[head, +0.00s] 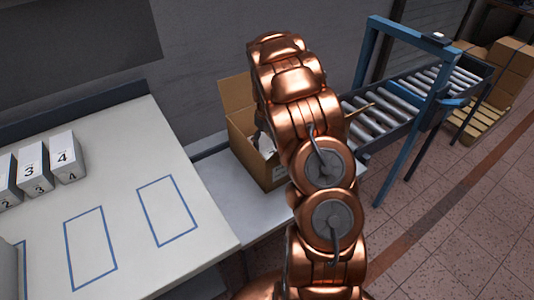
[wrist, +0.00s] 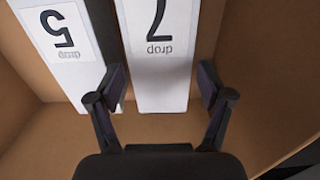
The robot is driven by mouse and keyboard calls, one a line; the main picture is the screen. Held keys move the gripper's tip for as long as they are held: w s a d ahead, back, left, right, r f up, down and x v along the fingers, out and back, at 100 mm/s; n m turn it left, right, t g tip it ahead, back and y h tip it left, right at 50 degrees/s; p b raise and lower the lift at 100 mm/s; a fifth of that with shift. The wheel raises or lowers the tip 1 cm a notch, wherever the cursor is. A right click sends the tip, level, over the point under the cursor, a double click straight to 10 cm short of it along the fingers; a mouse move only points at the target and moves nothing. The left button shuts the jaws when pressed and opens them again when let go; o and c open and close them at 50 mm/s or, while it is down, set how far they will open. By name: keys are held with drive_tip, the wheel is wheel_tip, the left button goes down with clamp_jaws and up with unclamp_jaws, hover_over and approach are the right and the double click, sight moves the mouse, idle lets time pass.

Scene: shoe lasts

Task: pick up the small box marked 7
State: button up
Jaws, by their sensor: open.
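The small box marked 7 (wrist: 160,75) is white with a black 7 and the word "drop" on its label. It stands inside a cardboard box (wrist: 150,127), upside down to the wrist camera. My gripper (wrist: 161,82) is open, with one finger on each side of the near end of the 7 box. The left finger lies between the 7 box and the box marked 5, close to both. I cannot tell whether either finger touches. In the head view the cardboard box (head: 237,106) is partly hidden behind my arm.
A white box marked 5 (wrist: 62,50) stands left of the 7 box. In the head view, boxes marked 3 (head: 33,167) and 4 (head: 65,157) stand on the left table (head: 130,150), which has blue outlined rectangles. A roller conveyor (head: 385,120) stands behind at right.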

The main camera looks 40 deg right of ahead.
drive_tip(key=shift+f+p, duration=1.05)
drive_tip(key=shift+f, duration=2)
drive_tip(key=c, duration=0.9)
